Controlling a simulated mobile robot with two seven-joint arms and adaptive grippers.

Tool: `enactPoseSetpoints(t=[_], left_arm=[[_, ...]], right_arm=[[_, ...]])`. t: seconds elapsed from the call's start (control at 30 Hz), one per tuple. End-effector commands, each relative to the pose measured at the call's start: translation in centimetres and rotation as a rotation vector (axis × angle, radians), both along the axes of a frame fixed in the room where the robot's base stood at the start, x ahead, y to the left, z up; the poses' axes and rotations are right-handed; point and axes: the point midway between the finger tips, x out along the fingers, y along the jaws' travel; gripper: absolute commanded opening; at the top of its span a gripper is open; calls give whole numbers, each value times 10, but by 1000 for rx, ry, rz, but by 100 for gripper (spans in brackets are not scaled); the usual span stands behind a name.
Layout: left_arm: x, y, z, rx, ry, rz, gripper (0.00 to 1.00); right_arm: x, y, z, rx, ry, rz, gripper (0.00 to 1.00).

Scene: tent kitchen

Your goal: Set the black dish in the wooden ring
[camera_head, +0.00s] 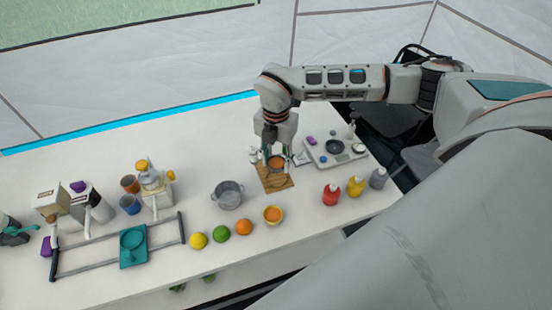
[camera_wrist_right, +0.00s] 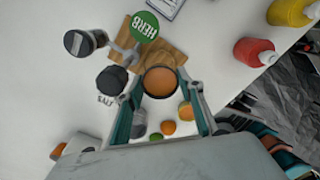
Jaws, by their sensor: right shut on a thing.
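My right gripper (camera_head: 277,158) points down over a wooden board (camera_head: 285,183) at the table's back right. It is shut on a round, dark-rimmed dish with an orange-brown inside (camera_head: 277,165). In the right wrist view this dish (camera_wrist_right: 160,82) sits between the two fingers of the right gripper (camera_wrist_right: 163,96), over the lower edge of the board (camera_wrist_right: 176,57). I cannot tell whether the dish touches the board. I cannot make out a separate wooden ring; one may be hidden beneath the dish. My left gripper is not in view.
Dark-topped shakers (camera_wrist_right: 112,80) stand close left of the gripper, and a green-lidded herb jar (camera_wrist_right: 145,27) is beyond. A grey tray (camera_head: 352,158) lies right.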

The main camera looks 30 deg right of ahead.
Motion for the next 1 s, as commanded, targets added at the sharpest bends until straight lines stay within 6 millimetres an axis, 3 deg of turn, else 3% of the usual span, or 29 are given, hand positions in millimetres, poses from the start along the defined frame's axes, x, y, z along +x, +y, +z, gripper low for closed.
enactPoseSetpoints(t=[0.4,1.0], left_arm=[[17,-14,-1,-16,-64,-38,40],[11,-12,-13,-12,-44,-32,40]], right_arm=[[0,0,-42,-1,1,-2,25],[0,0,-46,0,0,-2,25]])
